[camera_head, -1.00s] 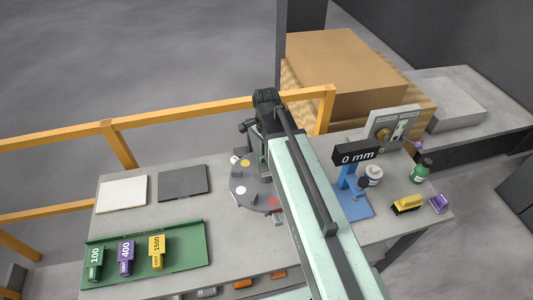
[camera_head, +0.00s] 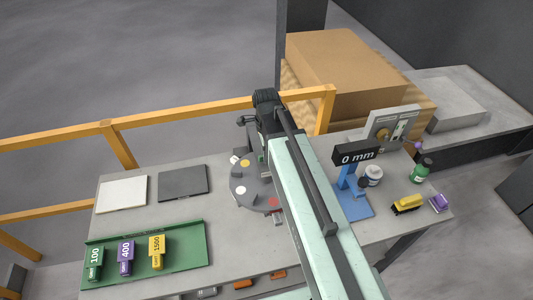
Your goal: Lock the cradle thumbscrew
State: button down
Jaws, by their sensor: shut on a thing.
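The cradle thumbscrew cannot be made out; my arm covers the middle of the bench. A round dark grey disc (camera_head: 241,176) with yellow, white and red spots sits partly behind my arm. My arm rises from the lower right to a dark joint, and its dark wrist parts hang behind it over the disc's far side. My gripper's fingers and whatever they touch are hidden behind the arm.
A green tray (camera_head: 193,258) with three labelled grit blocks lies front left. White (camera_head: 122,194) and dark (camera_head: 183,182) plates lie behind it. A blue gauge stand (camera_head: 352,205) reading 0 mm, bottles and small blocks stand right. A yellow rail (camera_head: 190,111) runs behind.

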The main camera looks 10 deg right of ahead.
jog(key=c, duration=1.4)
grip_release()
jog(key=shift+c, duration=0.2)
notch_tip(320, 180, up, 8)
jog(key=p, duration=0.8)
jog(key=shift+f, duration=0.1)
